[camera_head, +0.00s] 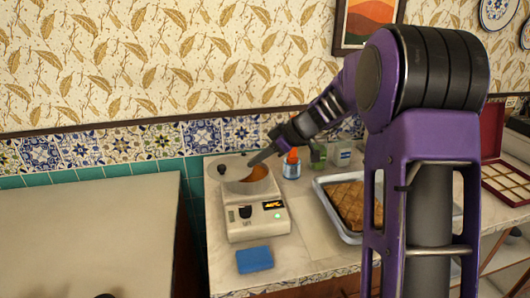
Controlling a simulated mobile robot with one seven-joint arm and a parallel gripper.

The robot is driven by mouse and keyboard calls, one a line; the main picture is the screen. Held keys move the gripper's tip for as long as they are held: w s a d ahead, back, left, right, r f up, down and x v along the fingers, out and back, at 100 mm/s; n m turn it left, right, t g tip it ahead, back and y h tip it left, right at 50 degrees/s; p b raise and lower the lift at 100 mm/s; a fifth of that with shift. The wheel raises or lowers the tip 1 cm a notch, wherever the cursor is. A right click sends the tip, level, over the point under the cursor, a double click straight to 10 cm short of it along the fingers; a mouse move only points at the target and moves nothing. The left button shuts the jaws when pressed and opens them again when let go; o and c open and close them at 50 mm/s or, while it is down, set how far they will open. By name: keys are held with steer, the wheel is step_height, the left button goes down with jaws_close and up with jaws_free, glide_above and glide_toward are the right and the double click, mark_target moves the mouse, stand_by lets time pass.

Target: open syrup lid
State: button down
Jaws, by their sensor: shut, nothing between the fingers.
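The white syrup warmer (256,215) stands on the counter with a dial and a lit display on its front. Orange-brown syrup (257,174) shows in its round pot. A pale lid (232,162) with a dark knob (221,169) is at the pot's upper left, off the syrup opening; whether it is hinged or loose I cannot tell. My gripper (254,161) is shut and empty, its tips at the pot's back rim between lid and syrup. I cannot tell whether the tips touch the lid.
A bottle with an orange top (292,166) stands just right of my gripper, with a green container (318,156) and a clear jar (342,153) beyond. A pastry tray (331,213) lies right. A blue sponge (254,260) lies in front. A bare pale worktop (90,235) is at left.

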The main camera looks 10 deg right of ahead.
mark_target(226, 170)
steer(key=a+f, duration=0.1)
steer(key=w+a, duration=0.1)
steer(key=a, duration=0.1)
steer(key=w+a+f, duration=0.1)
steer(key=shift+w+a+f, duration=0.15)
steer(key=shift+a+f, duration=0.2)
steer(key=shift+a, duration=0.05)
steer(key=shift+w+a+f+p, duration=0.1)
steer(key=shift+w+a+p, duration=0.25)
steer(key=shift+a, duration=0.2)
steer(key=shift+a, duration=0.15)
